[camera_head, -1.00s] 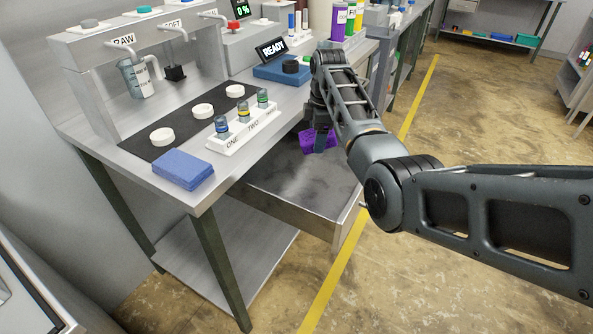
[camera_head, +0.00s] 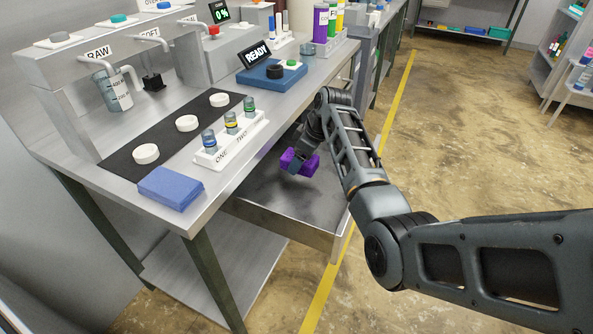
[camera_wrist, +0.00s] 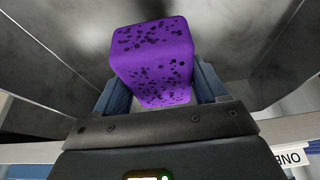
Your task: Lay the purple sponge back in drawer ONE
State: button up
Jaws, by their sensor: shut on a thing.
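The purple sponge (camera_head: 300,163) is held between the fingers of my gripper (camera_head: 298,160), over the open drawer. In the wrist view the sponge (camera_wrist: 152,60) is purple with dark spots, and the two blue-grey fingers of my gripper (camera_wrist: 162,92) press on its sides. The open drawer (camera_head: 265,200) is a grey metal tray pulled out below the bench top; its floor looks empty. The gap between sponge and drawer floor is hard to judge. The drawer's own label is not readable in the head view; a partly cut label shows in the wrist view.
A white rack (camera_head: 232,140) marked ONE and TWO holds small vials beside a black mat with white discs. A blue pad (camera_head: 272,78) with a READY sign stands further back. Open floor lies right of the drawer.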

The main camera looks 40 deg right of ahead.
aim_at(297, 182)
jog(key=shift+a+f, duration=0.4)
jog(key=shift+a, duration=0.25)
jog(key=shift+f, duration=2)
jog(key=o, duration=1.1)
jog(key=v, duration=1.2)
